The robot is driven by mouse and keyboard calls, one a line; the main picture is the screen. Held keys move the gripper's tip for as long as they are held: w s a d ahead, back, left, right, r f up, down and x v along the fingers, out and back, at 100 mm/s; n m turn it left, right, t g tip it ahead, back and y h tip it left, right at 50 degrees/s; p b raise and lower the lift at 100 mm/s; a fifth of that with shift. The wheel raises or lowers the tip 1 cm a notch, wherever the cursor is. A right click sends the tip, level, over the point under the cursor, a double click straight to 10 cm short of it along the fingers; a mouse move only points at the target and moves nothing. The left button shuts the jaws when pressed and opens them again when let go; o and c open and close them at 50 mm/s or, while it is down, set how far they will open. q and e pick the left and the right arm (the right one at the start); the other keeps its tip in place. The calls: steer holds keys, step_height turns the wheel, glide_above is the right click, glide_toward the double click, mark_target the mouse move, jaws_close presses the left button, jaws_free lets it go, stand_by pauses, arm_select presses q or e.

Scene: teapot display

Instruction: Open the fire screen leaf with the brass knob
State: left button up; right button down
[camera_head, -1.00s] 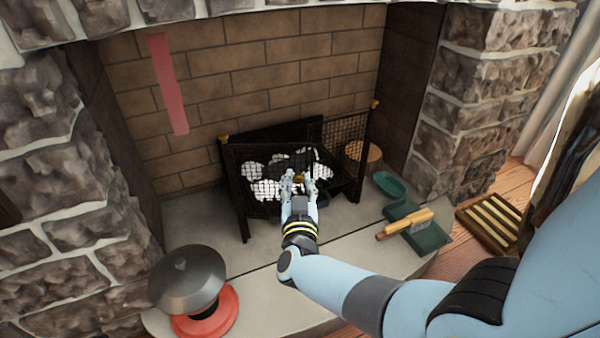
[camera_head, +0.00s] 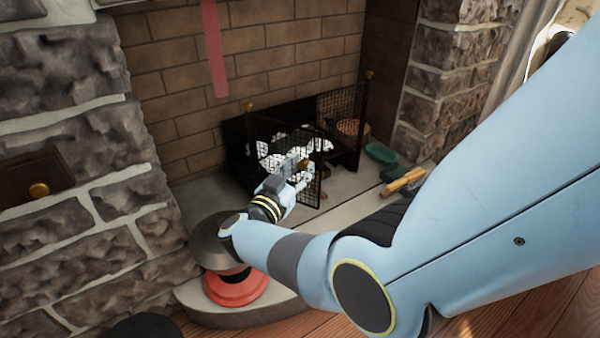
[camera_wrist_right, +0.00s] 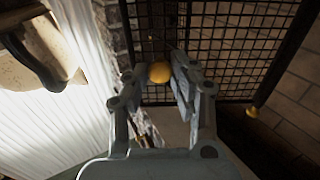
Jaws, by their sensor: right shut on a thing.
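The black mesh fire screen stands in front of the hearth. Its leaf with the brass knob (camera_head: 304,165) is swung out from the screen toward me, standing at an angle. My right gripper (camera_head: 301,170) is at the leaf's free edge, shut on the knob. In the right wrist view the knob (camera_wrist_right: 160,72) sits between the two fingertips of my right gripper (camera_wrist_right: 163,80), with the leaf's mesh (camera_wrist_right: 235,45) behind it. The other leaf (camera_head: 342,105) stands at the right, with a brass finial on its post. My left gripper is not in view.
A green dish (camera_head: 380,153) and a wooden-handled tool (camera_head: 404,181) lie at the right. White pieces (camera_head: 285,147) fill the grate. A red strip (camera_head: 214,50) hangs above.

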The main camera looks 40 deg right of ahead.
steer(key=shift+a, duration=0.2)
stand_by(0.3)
steer(key=c, duration=1.1)
jaws_free()
